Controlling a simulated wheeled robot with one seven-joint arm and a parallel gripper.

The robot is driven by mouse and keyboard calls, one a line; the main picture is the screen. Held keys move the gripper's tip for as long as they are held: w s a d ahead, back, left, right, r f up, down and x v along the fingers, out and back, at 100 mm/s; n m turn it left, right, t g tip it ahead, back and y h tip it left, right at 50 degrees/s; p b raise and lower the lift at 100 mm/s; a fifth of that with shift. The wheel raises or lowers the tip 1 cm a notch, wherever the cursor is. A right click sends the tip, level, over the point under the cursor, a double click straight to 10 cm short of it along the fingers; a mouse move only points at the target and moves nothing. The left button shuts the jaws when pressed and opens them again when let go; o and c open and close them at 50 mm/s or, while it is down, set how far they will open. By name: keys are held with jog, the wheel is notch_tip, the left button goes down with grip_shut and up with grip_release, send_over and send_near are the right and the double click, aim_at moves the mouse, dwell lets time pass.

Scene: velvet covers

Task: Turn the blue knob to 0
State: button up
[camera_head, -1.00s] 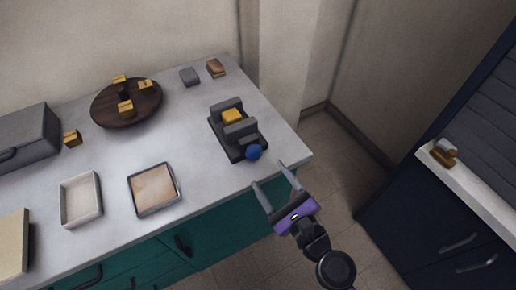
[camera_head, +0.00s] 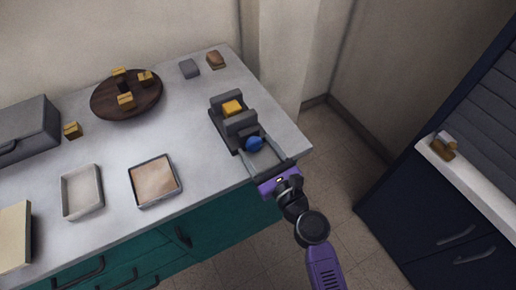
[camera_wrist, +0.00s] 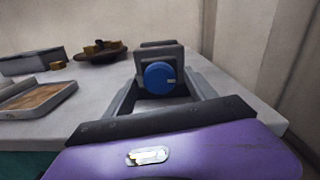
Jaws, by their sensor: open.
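The blue knob (camera_head: 254,144) is on the near end of a dark grey vise-like fixture (camera_head: 222,128) at the right part of the counter. A yellow block (camera_head: 232,107) sits between the fixture's upright jaws. In the wrist view the knob (camera_wrist: 159,76) faces me, with a light mark on its right side, pointing roughly right. No numbers are readable. My gripper (camera_head: 264,158) is open, its two fingers reaching toward the fixture on either side of the knob. In the wrist view my gripper (camera_wrist: 162,90) has a finger left and right of the knob; I cannot tell whether they touch it.
A round dark wooden board (camera_head: 103,105) with several yellow blocks stands at the back left. Two shallow trays, a white one (camera_head: 66,207) and a tan-bottomed one (camera_head: 136,202), lie at the front. A grey box (camera_head: 28,125) is at far left. The counter's right edge is near my gripper.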

jog(key=shift+c, duration=0.5)
jog(key=c, duration=1.3)
jog(key=shift+n, duration=0.3)
jog(key=n+b, duration=0.2)
jog(key=n, duration=0.1)
jog(key=shift+f+n, duration=0.1)
jog(key=shift+n, duration=0.3)
jog(key=n+b, duration=0.2)
jog(key=n, duration=0.2)
jog(key=shift+n, duration=0.3)
jog(key=n+b, duration=0.2)
jog(key=n, duration=0.2)
jog(key=shift+n, duration=0.3)
jog(key=shift+n+b, duration=1.45)
jog(key=shift+n, duration=0.85)
